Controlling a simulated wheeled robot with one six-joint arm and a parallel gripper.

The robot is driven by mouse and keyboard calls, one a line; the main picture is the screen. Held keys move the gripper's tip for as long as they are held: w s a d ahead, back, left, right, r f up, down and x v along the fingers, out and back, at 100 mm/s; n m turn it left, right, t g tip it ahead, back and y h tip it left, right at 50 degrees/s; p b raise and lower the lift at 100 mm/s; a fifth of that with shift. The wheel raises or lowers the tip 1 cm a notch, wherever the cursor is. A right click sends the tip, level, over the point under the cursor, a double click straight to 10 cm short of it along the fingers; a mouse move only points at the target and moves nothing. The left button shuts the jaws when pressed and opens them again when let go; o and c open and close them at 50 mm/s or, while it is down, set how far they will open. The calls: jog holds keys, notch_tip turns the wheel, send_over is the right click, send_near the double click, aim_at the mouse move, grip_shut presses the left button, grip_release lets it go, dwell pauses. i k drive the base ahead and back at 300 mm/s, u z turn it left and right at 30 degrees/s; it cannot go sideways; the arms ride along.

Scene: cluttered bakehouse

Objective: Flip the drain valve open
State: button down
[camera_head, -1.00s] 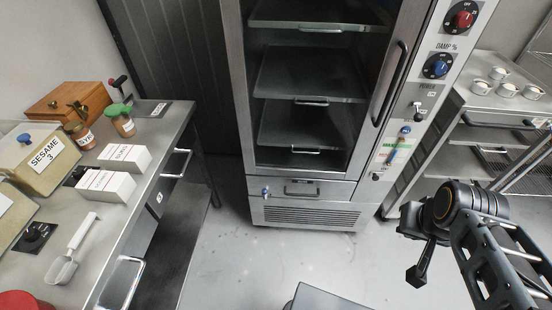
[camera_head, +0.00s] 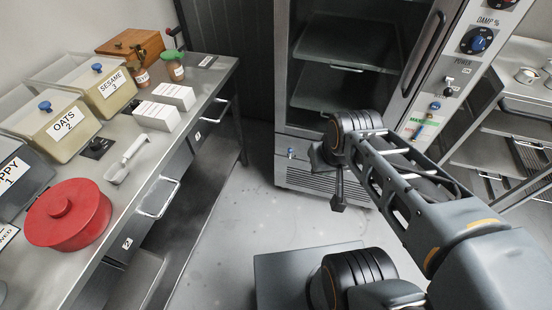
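The prover cabinet (camera_head: 284,100) stands at the back, with its glass door showing trays inside. The arm hides part of the cabinet's lower panel.
A steel counter (camera_head: 196,124) on the left holds labelled bins, a red lidded pot (camera_head: 69,214), a white scoop (camera_head: 127,158) and white boxes (camera_head: 172,95). Drawer handles stick out from its front. A rack (camera_head: 500,125) stands right. Floor (camera_head: 225,215) between is clear.

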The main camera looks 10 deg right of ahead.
aim_at(291, 151)
jog(key=u, duration=0.05)
jog(key=k, duration=0.65)
jog(key=u, duration=0.2)
jog(key=i, duration=0.65)
jog(key=u, duration=0.6)
jog(key=i, duration=0.5)
jog(key=u, duration=0.3)
